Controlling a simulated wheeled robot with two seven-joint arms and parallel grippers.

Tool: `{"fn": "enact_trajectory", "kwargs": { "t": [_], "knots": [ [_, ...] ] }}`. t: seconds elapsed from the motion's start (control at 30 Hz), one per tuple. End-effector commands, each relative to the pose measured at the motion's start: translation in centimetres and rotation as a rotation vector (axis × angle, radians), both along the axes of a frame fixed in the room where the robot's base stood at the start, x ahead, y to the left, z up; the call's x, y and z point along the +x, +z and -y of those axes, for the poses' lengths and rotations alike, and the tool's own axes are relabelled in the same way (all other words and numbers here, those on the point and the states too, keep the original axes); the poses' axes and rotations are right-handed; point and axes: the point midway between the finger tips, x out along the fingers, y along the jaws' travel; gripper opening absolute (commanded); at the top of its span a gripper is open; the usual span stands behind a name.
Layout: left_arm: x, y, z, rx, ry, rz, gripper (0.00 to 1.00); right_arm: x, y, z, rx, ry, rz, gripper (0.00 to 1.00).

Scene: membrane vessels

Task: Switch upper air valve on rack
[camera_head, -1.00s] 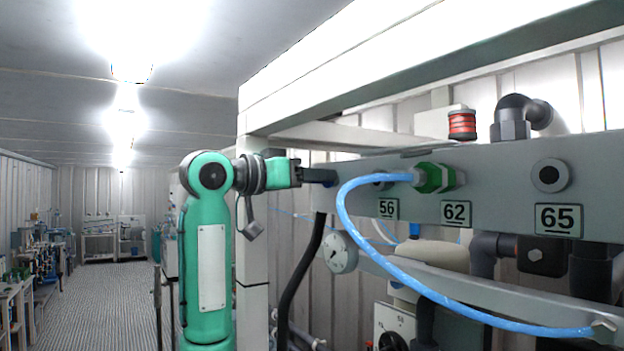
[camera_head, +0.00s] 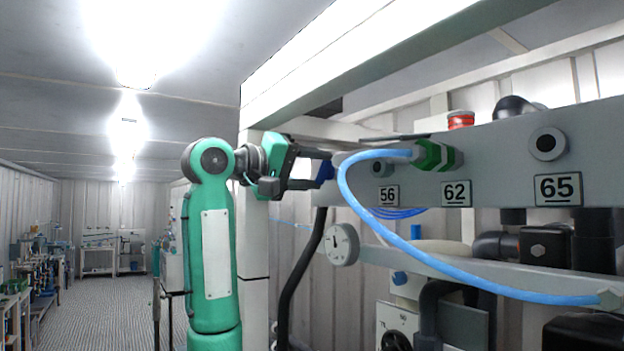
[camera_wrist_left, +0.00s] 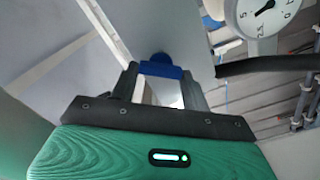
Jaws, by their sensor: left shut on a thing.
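A blue valve handle (camera_head: 326,171) is at the left end of the grey rack panel (camera_head: 500,190), left of the plate marked 56. My left gripper (camera_head: 318,168) reaches it from the left and is shut on it. In the left wrist view, the blue handle (camera_wrist_left: 160,69) sits between the two dark fingertips of my left gripper (camera_wrist_left: 160,78), against the panel's edge. The handle's pivot is mostly hidden. My right gripper is not in view.
A blue hose (camera_head: 390,235) loops from a green fitting (camera_head: 437,155) down to the lower rail. A pressure gauge (camera_head: 342,244) and a black hose (camera_head: 300,275) lie below my gripper. A white post (camera_head: 254,260) stands beside my arm. The aisle (camera_head: 120,305) at left is clear.

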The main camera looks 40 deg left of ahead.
Motion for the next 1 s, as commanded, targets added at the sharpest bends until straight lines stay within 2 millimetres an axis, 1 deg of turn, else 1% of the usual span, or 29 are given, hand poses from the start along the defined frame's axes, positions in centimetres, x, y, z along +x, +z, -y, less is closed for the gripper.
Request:
{"fn": "enact_trajectory", "kwargs": {
  "t": [0.03,0.1,0.3,0.5,0.7,1.0],
  "knots": [
    [0.0,-0.3,0.0,-0.041,-0.001,-0.015,0.24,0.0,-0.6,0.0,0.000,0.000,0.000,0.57],
    [0.0,-0.3,0.0,-0.100,-0.002,-0.039,0.24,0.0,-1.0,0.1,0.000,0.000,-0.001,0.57],
    [0.0,-0.3,-0.1,-0.244,-0.001,-0.099,0.24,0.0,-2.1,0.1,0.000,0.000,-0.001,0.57],
    [0.0,-0.3,-0.1,-0.347,-0.001,-0.142,0.24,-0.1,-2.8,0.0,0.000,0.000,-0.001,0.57],
    [0.0,-0.2,-0.1,-0.406,-0.001,-0.167,0.24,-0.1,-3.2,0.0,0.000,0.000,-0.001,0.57],
    [0.1,-0.2,-0.1,-0.431,0.000,-0.178,0.24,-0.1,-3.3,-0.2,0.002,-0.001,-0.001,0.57]
  ]
}}
